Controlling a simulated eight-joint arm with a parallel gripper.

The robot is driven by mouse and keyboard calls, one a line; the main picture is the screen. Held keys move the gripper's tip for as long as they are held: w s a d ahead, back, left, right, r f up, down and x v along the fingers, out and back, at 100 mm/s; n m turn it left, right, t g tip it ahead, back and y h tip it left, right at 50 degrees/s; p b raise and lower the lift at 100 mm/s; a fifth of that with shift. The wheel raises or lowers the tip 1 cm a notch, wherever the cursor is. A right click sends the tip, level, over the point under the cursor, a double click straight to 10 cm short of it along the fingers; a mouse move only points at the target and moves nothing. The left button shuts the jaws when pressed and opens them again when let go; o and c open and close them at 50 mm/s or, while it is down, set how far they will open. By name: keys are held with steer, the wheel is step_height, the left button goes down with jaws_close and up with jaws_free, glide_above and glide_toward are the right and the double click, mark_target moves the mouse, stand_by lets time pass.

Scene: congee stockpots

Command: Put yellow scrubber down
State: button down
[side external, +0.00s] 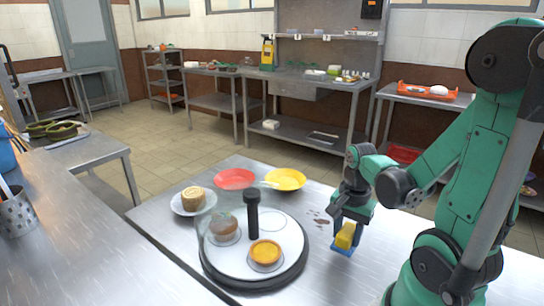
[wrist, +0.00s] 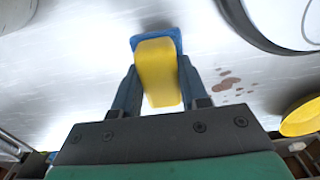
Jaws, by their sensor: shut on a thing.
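The yellow scrubber (side external: 345,236) has a yellow body and a blue pad on its underside. My gripper (side external: 347,226) is shut on its yellow body, with the blue pad facing down towards the steel table (side external: 430,231). In the wrist view the scrubber (wrist: 158,75) sits between the two fingers of my gripper (wrist: 155,88). The pad is at or just above the table top; I cannot tell whether it touches. Brown stains (side external: 320,218) mark the table just left of the scrubber, and they also show in the wrist view (wrist: 226,85).
A round turntable (side external: 290,233) with a black post, a glass dome and small dishes stands left of my gripper. A red plate (side external: 235,178), a yellow plate (side external: 286,178) and a white plate (side external: 181,208) are behind it. The table right of the scrubber is clear.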

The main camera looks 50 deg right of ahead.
mark_target(346, 230)
steer(key=shift+f, duration=1.1)
steer(key=shift+c, duration=2.3)
jaws_free()
steer(key=shift+r, duration=0.15)
step_height(346, 230, up, 11)
steer(key=shift+r, duration=0.2)
steer(key=shift+w+a+r, duration=0.1)
steer(key=w+a+n+t, duration=0.2)
steer(key=w+a+n, duration=0.1)
steer(key=n, duration=0.3)
steer(key=w+a+n+t, duration=0.2)
steer(key=w+a+n, duration=0.1)
steer(key=a+n, duration=0.2)
steer(key=w+a+n+t, duration=0.3)
steer(key=w+a+n, duration=0.1)
steer(key=n, duration=0.3)
steer(key=shift+a+r, duration=0.25)
steer(key=shift+a, duration=0.05)
